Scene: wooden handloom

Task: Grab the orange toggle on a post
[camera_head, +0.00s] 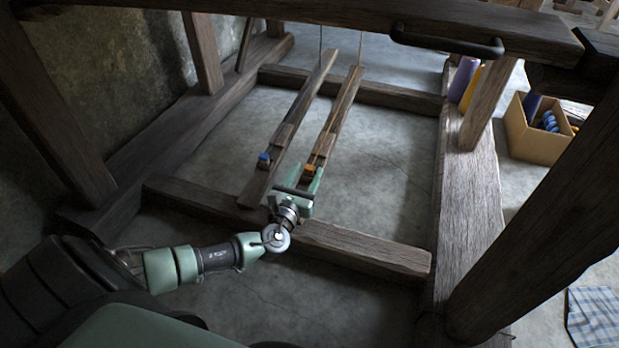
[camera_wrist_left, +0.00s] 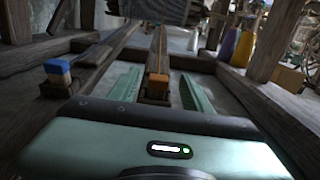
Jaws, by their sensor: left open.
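The orange toggle (camera_head: 309,169) sits on a small post on the right-hand wooden treadle (camera_head: 338,118). In the left wrist view the orange toggle (camera_wrist_left: 157,86) stands between the two green fingers of my left gripper (camera_wrist_left: 160,90). The left gripper (camera_head: 304,182) is open, with a finger on each side of the toggle and a gap visible on both sides. A blue toggle (camera_head: 264,160) sits on the left-hand treadle (camera_head: 290,125); it also shows in the left wrist view (camera_wrist_left: 58,72), outside the fingers. My right gripper is not in view.
A front cross beam (camera_head: 350,245) runs beneath my left wrist. Thick loom posts (camera_head: 545,215) stand at the right. A cardboard box (camera_head: 535,138) with spools is on the floor at the right. A checked cloth (camera_head: 594,316) lies at lower right.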

